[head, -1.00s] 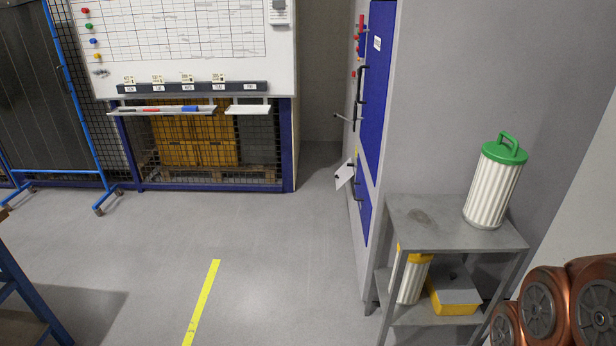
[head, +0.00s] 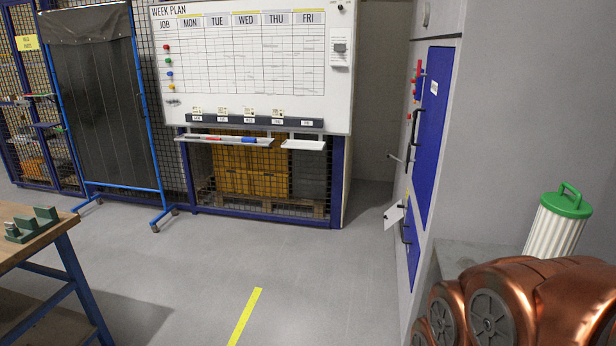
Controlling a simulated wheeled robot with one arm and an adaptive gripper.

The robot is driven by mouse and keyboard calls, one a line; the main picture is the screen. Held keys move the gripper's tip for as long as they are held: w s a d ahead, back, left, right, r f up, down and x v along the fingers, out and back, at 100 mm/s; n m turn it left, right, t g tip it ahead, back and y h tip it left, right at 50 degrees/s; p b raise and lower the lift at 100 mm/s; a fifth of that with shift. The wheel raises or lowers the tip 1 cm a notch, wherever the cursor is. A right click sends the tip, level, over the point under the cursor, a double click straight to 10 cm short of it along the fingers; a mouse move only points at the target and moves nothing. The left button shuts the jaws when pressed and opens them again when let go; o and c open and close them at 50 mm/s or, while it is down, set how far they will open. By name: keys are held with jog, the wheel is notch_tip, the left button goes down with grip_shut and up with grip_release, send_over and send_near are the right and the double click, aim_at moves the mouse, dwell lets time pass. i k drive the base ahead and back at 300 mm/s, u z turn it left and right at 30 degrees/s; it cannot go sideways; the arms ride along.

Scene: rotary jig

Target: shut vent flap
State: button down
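I cannot make out for sure which part is the vent flap. A grey cabinet (head: 462,140) with a blue upper door (head: 431,125) and a smaller blue lower panel (head: 411,240) stands right of centre, seen at a steep angle. Dark handles (head: 406,230) and a thin lever stick out from its face. A white tilted plate or tag (head: 394,215) juts out beside the lower panel. My gripper is not in view; only copper-coloured links of my arm show at the lower right.
A grey stand (head: 455,258) with a green-capped white filter (head: 556,222) is partly hidden behind my arm. A workbench (head: 45,245) is at the left. A whiteboard (head: 250,65) and a wheeled screen (head: 100,100) stand behind. The floor (head: 290,270) in the middle is clear.

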aim_at(394, 214)
jog(key=i, duration=4.7)
jog(key=z, duration=0.05)
